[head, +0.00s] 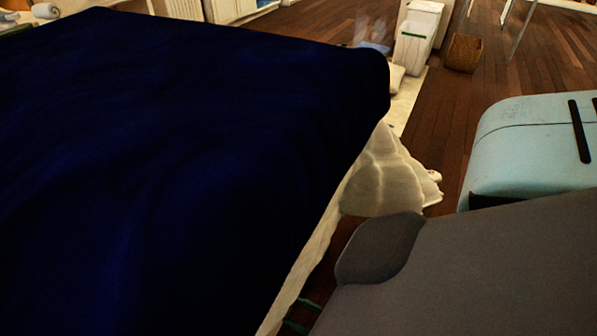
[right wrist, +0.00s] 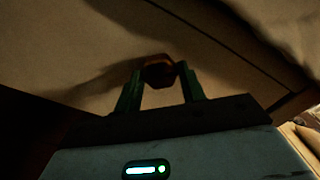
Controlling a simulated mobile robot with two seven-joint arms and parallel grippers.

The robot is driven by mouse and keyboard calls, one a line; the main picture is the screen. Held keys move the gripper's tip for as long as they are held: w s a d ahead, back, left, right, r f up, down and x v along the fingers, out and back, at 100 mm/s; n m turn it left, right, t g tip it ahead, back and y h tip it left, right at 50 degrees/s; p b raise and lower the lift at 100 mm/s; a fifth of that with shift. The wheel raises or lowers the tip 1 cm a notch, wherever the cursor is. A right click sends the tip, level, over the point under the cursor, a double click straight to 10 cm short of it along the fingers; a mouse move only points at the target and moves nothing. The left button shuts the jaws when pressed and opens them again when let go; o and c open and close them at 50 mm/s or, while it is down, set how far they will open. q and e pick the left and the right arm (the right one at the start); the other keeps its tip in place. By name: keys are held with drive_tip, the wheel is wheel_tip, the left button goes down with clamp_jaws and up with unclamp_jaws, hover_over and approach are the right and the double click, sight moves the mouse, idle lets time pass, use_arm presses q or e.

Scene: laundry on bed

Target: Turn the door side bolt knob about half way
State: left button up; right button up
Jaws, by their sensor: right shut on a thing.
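In the right wrist view a small reddish-brown faceted knob (right wrist: 159,72) stands against a pale brown panel (right wrist: 90,40). I take it for the door side bolt knob. My right gripper (right wrist: 160,76) has its two dark green fingers on either side of the knob and is shut on it. The picture is dim, so the knob's turn angle is hard to tell. The knob does not show clearly in the head view, and my left gripper is in neither view.
In the head view a bed with a dark blue cover (head: 180,150) fills the left. A pale cloth (head: 385,175) hangs at its side. A large grey surface (head: 480,270) fills the lower right, below a light blue padded piece (head: 540,135). A basket (head: 463,53) stands on the wooden floor behind.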

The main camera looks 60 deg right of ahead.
idle(0.3)
drive_tip(key=o, duration=1)
drive_tip(key=shift+c, duration=0.2)
drive_tip(key=s+p, duration=0.2)
drive_tip(key=s, duration=0.5)
drive_tip(key=shift+s+d, duration=0.3)
drive_tip(key=shift+s, duration=0.1)
